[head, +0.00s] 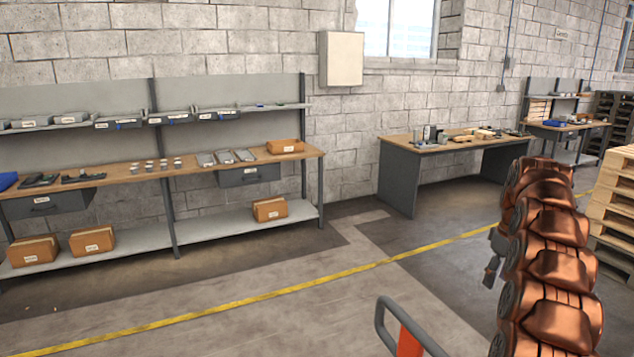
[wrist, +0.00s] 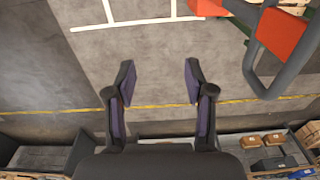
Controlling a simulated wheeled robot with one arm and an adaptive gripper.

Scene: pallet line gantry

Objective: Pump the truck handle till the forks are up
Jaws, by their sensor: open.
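The truck handle (head: 382,322) shows at the bottom of the head view as a grey loop on an orange-red stem. Its lower part is cut off by the frame. In the wrist view the handle (wrist: 254,72) is at the upper right, with its grey loop and orange-red part. My gripper (wrist: 158,82) is open and empty, with bare floor between its fingers. The handle loop is to the right of the fingers in that view, apart from them. The forks cannot be made out in either view.
A shelved workbench (head: 130,172) with boxes stands along the left wall. A desk (head: 400,178) is farther back, and stacked wooden pallets (head: 612,205) are at the right edge. The floor around the yellow line (head: 300,287) is clear. White floor markings (wrist: 140,24) show in the wrist view.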

